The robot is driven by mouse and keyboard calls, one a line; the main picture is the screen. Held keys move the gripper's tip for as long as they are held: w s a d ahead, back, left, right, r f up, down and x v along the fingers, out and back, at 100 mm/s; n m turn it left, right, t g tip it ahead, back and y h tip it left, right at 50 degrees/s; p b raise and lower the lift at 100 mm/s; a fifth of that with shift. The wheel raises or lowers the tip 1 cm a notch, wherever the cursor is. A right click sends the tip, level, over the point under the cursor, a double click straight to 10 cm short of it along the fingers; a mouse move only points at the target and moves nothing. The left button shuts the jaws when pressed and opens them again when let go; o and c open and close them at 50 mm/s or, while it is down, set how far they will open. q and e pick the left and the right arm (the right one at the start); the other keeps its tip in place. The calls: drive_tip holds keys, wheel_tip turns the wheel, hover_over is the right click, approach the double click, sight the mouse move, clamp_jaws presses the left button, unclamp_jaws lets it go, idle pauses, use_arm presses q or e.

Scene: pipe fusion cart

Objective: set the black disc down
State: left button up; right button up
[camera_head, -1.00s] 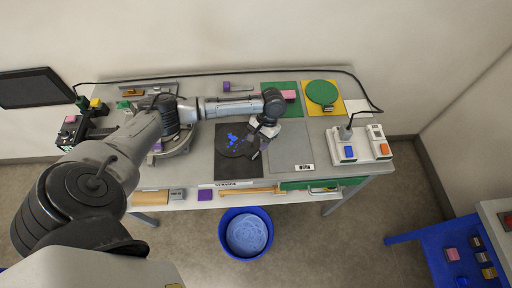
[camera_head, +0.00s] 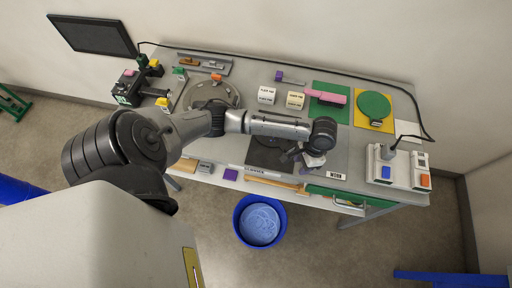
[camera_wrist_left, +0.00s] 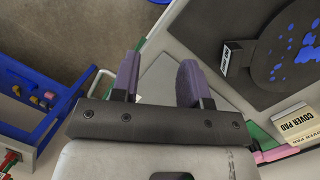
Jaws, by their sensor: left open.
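The black disc with blue spots (camera_wrist_left: 290,45) shows at the upper right of the left wrist view, cut off by the frame edge. It appears flat on a dark surface; I cannot tell exactly which mat is under it. In the head view my left arm hides most of that area, and no blue spots show. My left gripper (camera_wrist_left: 158,82) is open and empty, its two purple fingers apart and clear of the disc. In the head view the left gripper (camera_head: 315,160) is above the mats near the WORK label (camera_head: 336,176). My right gripper is not in view.
Cover pad boxes (camera_head: 296,100) stand behind the mats. A pink block (camera_head: 327,97) and a green disc on a yellow mat (camera_head: 374,105) are at the back right. A socket box (camera_head: 398,168) stands at the right end. A blue bucket (camera_head: 260,222) is on the floor.

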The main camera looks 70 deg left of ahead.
use_arm(q)
drive_tip(key=s+d+f+m+t+h, duration=0.1)
drive_tip(key=s+d+f+m+t, duration=0.15)
drive_tip(key=s+d, duration=0.65)
drive_tip(key=s+a+r+t+y, duration=0.1)
drive_tip(key=s+t, duration=0.1)
drive_tip(key=s, duration=0.3)
drive_tip(key=s+a+r+n+t, duration=0.1)
drive_tip(key=s+r, duration=0.1)
drive_tip(key=s, duration=0.3)
drive_tip(key=shift+a+t+y, duration=0.25)
drive_tip(key=shift+t+y, duration=0.1)
drive_tip(key=shift+y, duration=0.05)
drive_tip(key=shift+r+n, duration=0.1)
drive_tip(key=shift+n, duration=0.15)
